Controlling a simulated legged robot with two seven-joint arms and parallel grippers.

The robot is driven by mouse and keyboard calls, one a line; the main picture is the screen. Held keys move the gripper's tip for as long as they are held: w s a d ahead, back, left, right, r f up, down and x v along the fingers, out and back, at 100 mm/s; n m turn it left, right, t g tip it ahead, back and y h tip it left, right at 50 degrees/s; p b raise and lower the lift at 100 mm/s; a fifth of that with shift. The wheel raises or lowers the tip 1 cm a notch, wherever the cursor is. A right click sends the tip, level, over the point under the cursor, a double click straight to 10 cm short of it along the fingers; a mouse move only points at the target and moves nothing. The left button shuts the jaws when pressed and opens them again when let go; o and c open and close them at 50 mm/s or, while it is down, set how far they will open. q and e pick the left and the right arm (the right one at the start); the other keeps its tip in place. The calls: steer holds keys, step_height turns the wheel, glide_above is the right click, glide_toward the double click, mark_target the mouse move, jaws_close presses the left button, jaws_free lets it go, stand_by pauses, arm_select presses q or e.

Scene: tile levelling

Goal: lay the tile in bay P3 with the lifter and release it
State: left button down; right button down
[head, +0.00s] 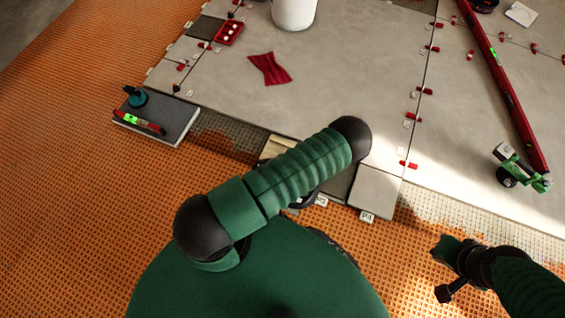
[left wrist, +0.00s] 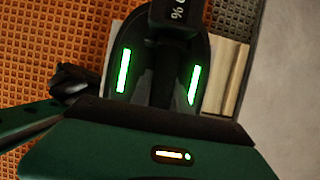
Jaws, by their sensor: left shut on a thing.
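My left gripper is mostly hidden under my own arm in the head view. The left wrist view shows it shut on a black upright tool (left wrist: 174,42) with white marking, seemingly the lifter. A dark rounded shape with two green light strips surrounds the tool. I cannot make out a tile under it. Pale striped pieces (left wrist: 232,75) lie beside it, also showing in the head view (head: 273,149) at the bay row. A dark grey patch (head: 341,184) shows beside a light tile (head: 377,187) by the P4 label. My right gripper (head: 446,270) is open and empty.
A grey slab (head: 172,131) at left carries a teal-topped item (head: 137,97) and a small red level (head: 140,123). Red clips line the joints.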

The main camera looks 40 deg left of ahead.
arm_select(q)
step_height(320, 180, up, 2)
steer(key=shift+r+p, duration=0.1)
steer(key=shift+p, duration=0.55)
steer(key=shift+r+p, duration=1.7)
steer(key=shift+w, duration=0.1)
